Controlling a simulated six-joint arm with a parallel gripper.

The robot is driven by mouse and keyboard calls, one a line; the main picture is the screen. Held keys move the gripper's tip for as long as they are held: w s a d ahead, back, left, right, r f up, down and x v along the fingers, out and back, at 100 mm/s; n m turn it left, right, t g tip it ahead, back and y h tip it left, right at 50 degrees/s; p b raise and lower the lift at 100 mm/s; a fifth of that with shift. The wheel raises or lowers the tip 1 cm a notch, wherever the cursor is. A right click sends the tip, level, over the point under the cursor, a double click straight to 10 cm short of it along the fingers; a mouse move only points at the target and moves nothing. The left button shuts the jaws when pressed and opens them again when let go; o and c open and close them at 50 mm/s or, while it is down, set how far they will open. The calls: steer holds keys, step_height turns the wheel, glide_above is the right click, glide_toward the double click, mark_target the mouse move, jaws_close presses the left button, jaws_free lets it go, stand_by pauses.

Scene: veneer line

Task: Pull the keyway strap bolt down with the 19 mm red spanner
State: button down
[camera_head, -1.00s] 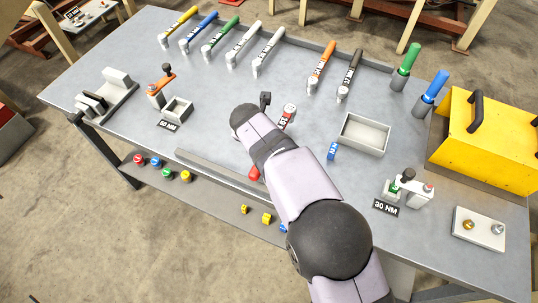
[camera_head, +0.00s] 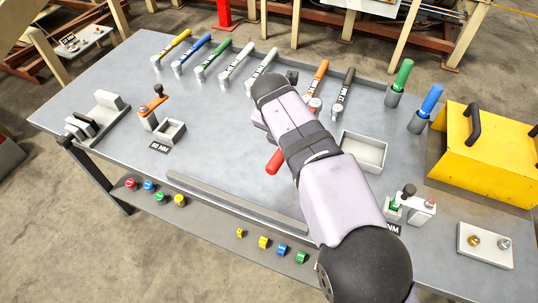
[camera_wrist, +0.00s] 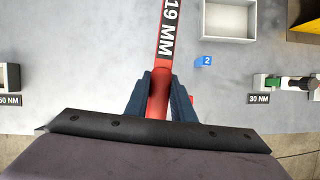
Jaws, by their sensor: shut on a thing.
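The red spanner, marked 19 MM, lies between my fingers in the wrist view (camera_wrist: 166,38). My gripper (camera_wrist: 160,84) is shut on its red handle. In the head view my arm covers the gripper and the middle of the spanner; the red handle end (camera_head: 274,161) shows left of the arm and the pale head peeks out at upper right. Two bolt stations stand on the bench: one marked 30 NM (camera_head: 416,205) at right, and one at left (camera_head: 149,118) whose label reads about 50 NM. I cannot tell which carries the keyway strap bolt.
Several coloured spanners line the back of the bench, including an orange one (camera_head: 316,80). An open grey tray (camera_head: 345,155) and a yellow box (camera_head: 480,165) stand at right. A long rail (camera_head: 240,203) runs along the front. The left middle of the bench is clear.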

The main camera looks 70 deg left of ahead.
steer(key=w+d+r+m+b, duration=0.1)
steer(key=w+d+r, duration=0.25)
steer(key=w, duration=0.25)
steer(key=w+d+r+m+b, duration=0.2)
steer(key=w+d+r, duration=0.15)
steer(key=w, duration=0.35)
steer(key=d+f+m+h, duration=0.3)
steer(key=d+m, duration=0.5)
steer(key=d, duration=0.5)
steer(key=shift+d+f+m+t+h, duration=0.25)
steer(key=shift+d+m+t+h, duration=0.15)
steer(key=shift+h, duration=0.3)
steer(key=shift+r+p, duration=0.15)
steer(key=shift+p, duration=0.55)
